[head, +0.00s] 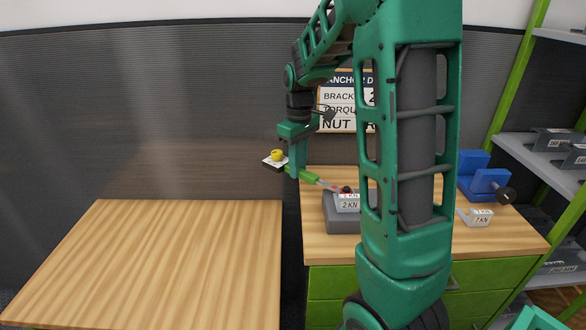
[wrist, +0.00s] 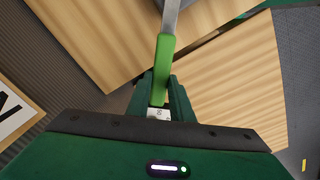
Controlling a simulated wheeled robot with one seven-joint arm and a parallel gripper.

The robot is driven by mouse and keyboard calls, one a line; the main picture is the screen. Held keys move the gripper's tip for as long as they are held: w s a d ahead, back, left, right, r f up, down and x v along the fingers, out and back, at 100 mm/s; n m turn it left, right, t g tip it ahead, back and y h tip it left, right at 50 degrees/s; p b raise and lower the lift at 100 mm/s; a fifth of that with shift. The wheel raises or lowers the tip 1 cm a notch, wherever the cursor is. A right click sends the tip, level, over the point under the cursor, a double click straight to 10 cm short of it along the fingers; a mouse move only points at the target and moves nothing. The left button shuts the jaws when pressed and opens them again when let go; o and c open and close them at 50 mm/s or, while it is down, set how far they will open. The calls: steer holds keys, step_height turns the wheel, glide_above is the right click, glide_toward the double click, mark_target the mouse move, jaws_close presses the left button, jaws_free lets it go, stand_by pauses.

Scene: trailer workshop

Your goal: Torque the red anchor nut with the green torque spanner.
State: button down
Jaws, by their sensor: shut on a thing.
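My gripper (head: 293,172) is shut on the green handle of the torque spanner (head: 308,177), left of the right-hand bench. In the wrist view, the spanner's green handle (wrist: 164,60) runs up from between my jaws (wrist: 160,92) to a grey shaft, which leaves the frame at the top. In the head view the shaft points right and slightly down to a small dark and red spot, probably the red anchor nut (head: 346,189), on top of a grey block (head: 338,222) tagged "2 KN". I cannot tell whether the spanner head fits around the nut or only lies close to it.
A small yellow knob (head: 277,155) on a white-topped plate shows just left of my gripper. A bare wooden table (head: 170,260) stands at left. A blue vise-like tool (head: 484,182) and a "7 KN" tag (head: 480,217) are at right. A sign (head: 340,110) hangs behind, partly hidden by my arm.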

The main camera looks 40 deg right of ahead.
steer(key=shift+r, duration=0.15)
steer(key=shift+r, duration=1.05)
steer(key=s+a+n, duration=1.1)
steer(key=s+n, duration=0.1)
steer(key=n, duration=0.1)
steer(key=shift+s+a, duration=0.15)
steer(key=shift+s, duration=0.2)
stand_by(0.6)
steer(key=shift+f, duration=1.15)
stand_by(0.4)
